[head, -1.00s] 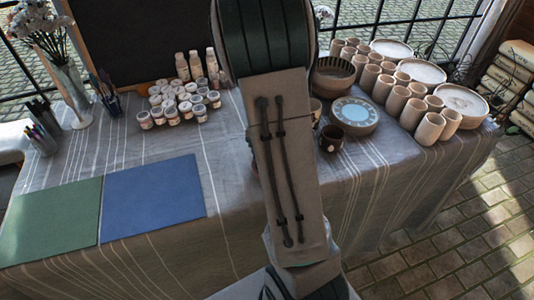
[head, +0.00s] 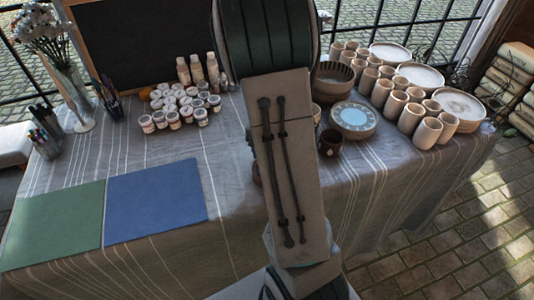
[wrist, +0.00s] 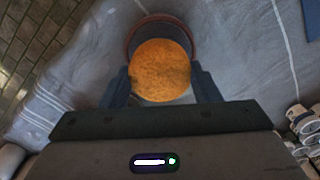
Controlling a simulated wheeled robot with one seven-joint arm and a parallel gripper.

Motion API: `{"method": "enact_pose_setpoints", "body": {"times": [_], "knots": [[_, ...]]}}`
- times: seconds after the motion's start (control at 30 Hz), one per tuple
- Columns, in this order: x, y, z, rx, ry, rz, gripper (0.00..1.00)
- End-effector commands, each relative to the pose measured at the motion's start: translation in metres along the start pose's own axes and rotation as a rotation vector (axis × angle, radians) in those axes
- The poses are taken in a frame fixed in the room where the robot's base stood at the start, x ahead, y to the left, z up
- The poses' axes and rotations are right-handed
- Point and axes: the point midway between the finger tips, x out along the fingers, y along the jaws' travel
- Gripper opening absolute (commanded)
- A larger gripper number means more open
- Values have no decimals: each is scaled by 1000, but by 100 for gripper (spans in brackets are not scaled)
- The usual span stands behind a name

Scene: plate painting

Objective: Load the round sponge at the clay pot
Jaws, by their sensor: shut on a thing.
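The round orange sponge (wrist: 160,69) is held between the two fingers of my gripper (wrist: 161,92) in the wrist view. The clay pot (wrist: 133,38), with a reddish-brown rim and darker inside, shows just beyond the sponge. The sponge overlaps the pot's mouth and hides the near part of it. I cannot tell whether the sponge touches the pot or hangs over it. In the head view my arm hides the gripper, the sponge and most or all of this pot.
Paint jars (head: 175,108) stand left of my arm. Blue (head: 155,200) and green (head: 52,225) mats lie at the front left. A small dark pot (head: 331,142), a patterned plate (head: 353,119) and several clay cups (head: 426,132) are on the right. Bare cloth (head: 225,165) lies beside my arm.

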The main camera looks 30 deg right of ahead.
Motion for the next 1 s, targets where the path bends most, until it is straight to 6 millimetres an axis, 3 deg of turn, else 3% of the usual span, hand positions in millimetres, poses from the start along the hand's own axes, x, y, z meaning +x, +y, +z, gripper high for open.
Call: {"method": "enact_pose_setpoints", "body": {"times": [0.5, 1.0], "knots": [[-44, 0, 0, -1, 2, -1, 38], [-44, 0, 0, 0, 1, -1, 38]]}}
